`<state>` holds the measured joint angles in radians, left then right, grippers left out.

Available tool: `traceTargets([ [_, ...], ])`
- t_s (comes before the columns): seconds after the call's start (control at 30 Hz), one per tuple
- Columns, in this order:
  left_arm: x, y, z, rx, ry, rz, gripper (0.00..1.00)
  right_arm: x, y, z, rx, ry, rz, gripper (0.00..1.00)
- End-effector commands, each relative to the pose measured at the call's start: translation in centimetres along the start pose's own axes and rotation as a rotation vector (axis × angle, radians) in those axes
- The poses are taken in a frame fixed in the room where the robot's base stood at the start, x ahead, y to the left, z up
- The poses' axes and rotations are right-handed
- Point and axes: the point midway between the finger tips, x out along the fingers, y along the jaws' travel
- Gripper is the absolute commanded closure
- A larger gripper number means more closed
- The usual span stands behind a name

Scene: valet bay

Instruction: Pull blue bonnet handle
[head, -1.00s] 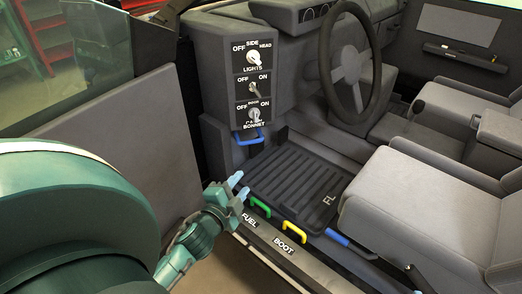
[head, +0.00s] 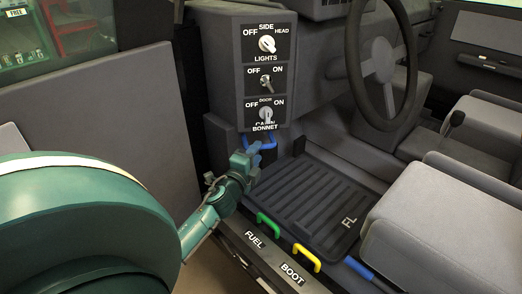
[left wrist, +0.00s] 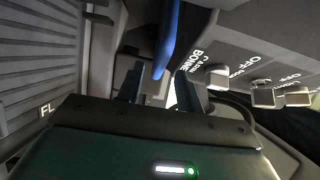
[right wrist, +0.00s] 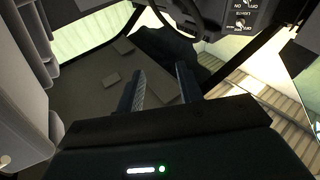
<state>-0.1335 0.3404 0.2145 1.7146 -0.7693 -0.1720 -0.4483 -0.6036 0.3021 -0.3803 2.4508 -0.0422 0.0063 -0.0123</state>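The blue bonnet handle (head: 268,143) is a small loop below the BONNET label, at the foot of the grey switch panel (head: 264,80). My left gripper (head: 246,160) is just beside and below it. In the left wrist view the blue handle (left wrist: 168,40) runs down toward the gap between my left fingers (left wrist: 159,88). The fingers are apart, one on each side of the handle's end. I cannot tell whether they touch it. My right gripper (right wrist: 163,88) shows only in its own wrist view, open with nothing between its fingers.
A green FUEL handle (head: 269,224) and a yellow BOOT handle (head: 307,257) stand along the sill. The ribbed floor mat (head: 315,195) lies beyond them. The steering wheel (head: 350,60) and seat (head: 440,215) are to the right, the open door (head: 135,120) to the left.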

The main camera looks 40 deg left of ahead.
Motion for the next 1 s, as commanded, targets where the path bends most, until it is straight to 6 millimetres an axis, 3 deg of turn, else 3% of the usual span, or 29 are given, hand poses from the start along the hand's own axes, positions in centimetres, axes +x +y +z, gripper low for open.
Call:
traceTargets([
  [0.1, 2.1, 0.1, 0.0, 0.001, -0.001, -0.001, 0.64, 0.0, -0.1, 0.2, 0.01, 0.006, -0.004, 0.64],
  [0.23, 3.4, 0.1, 0.0, -0.001, 0.0, 0.0, 0.64, 0.2, 0.0, -0.1, 0.003, 0.025, -0.007, 0.64],
  [0.63, 4.1, 0.0, 0.0, -0.002, 0.0, 0.001, 0.64, 0.2, 0.0, -0.4, 0.003, 0.036, -0.009, 0.64],
  [1.0, 4.1, 0.1, 0.0, -0.002, 0.0, 0.001, 0.94, 0.3, 0.0, -0.4, 0.001, 0.038, -0.01, 0.64],
])
